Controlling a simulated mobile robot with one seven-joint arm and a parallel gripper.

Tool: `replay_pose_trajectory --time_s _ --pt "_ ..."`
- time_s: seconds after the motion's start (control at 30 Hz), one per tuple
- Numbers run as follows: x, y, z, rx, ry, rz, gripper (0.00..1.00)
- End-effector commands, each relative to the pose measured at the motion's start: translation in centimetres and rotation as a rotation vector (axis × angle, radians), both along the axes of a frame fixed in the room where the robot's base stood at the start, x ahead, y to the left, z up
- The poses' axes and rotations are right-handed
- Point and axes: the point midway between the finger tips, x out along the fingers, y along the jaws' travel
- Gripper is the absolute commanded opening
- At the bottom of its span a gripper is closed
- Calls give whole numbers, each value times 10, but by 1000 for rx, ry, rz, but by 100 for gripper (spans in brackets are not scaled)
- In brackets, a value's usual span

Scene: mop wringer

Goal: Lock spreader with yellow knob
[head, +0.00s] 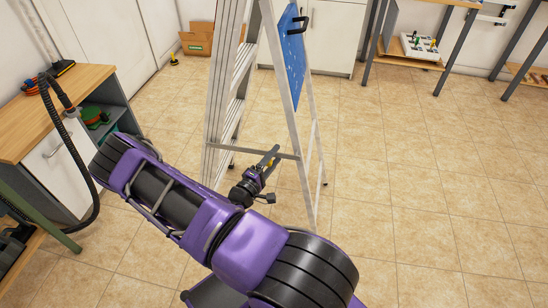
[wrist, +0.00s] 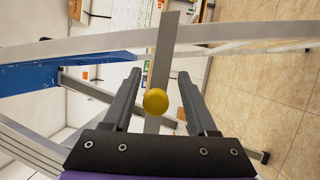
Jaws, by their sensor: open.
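The yellow knob (wrist: 155,101) is a round disc near the middle of the wrist view. It sits on a flat grey metal spreader bar (wrist: 165,45). My gripper (wrist: 159,75) is open, with one dark finger on each side of the knob and visible gaps to both. I cannot tell how deep the knob lies between the fingers. In the head view my gripper (head: 273,154) is low at the stepladder (head: 222,90), by the grey crossbar (head: 262,155) between its legs. The knob is not clear there.
A blue panel (head: 291,60) hangs on the ladder's right side. A wooden-topped cabinet (head: 55,150) with a black hose (head: 62,120) stands at left. A cardboard box (head: 198,38) is at the back. The tiled floor (head: 420,200) to the right is clear.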

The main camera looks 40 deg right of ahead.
Motion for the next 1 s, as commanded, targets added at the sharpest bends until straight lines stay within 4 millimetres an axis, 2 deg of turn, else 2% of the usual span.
replay_pose_trajectory --time_s 0.13,0.27,0.7,0.9,1.0 --pt "-1 4 0 0 -1 0 58" --pt "-4 19 -1 2 0 2 58" --pt "-34 120 -9 1 1 5 58" --pt "-43 153 -12 0 0 3 58" --pt "-47 162 -13 1 0 1 58"
